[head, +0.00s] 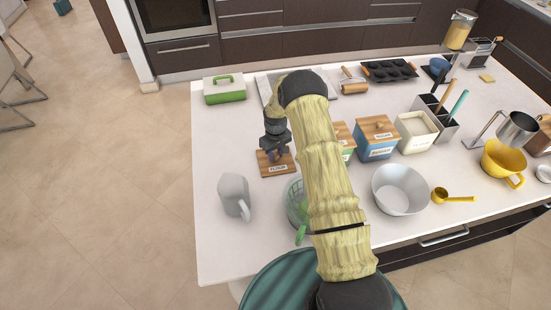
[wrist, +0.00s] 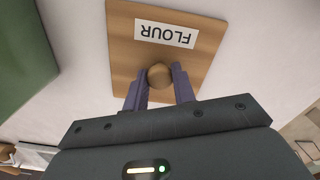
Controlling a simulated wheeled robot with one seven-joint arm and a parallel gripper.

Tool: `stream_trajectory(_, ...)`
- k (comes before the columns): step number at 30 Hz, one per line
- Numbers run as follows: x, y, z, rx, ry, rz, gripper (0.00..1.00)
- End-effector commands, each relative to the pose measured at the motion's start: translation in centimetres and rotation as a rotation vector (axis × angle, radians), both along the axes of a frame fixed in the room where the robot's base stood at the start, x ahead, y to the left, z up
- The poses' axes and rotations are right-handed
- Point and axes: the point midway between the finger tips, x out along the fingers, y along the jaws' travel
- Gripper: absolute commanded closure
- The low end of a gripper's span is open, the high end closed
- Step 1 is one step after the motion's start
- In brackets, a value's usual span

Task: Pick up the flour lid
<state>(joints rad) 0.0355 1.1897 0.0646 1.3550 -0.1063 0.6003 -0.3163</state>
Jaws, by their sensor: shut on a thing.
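The flour lid is a square wooden board with a white FLOUR label and a round knob. In the head view the flour lid (head: 277,170) is at the left part of the white counter, under my gripper (head: 273,150). In the wrist view the flour lid (wrist: 205,60) shows flat below me, its label upside down. The fingers of my gripper (wrist: 159,82) are shut on the lid's round knob, one on each side. I cannot tell whether the lid rests on the counter or is slightly above it.
A white open canister (head: 418,118) stands right of the blue sugar canister (head: 376,152). A grey pitcher (head: 234,187), a glass container (head: 297,213) and a white bowl (head: 401,207) are nearby. A green-and-white box (head: 224,97) sits behind. The counter's left side (head: 214,148) is clear.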

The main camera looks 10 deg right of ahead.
Motion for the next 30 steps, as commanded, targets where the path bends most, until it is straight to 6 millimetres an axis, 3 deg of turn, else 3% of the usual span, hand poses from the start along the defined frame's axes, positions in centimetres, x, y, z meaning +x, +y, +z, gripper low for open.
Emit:
stream_trajectory(8,0.1,0.0,1.1,0.0,-0.002,0.0,0.98)
stream_trajectory(22,0.1,0.0,8.5,0.0,-0.004,0.001,0.98)
stream_trajectory(30,0.0,0.0,10.1,0.0,0.0,0.001,0.98)
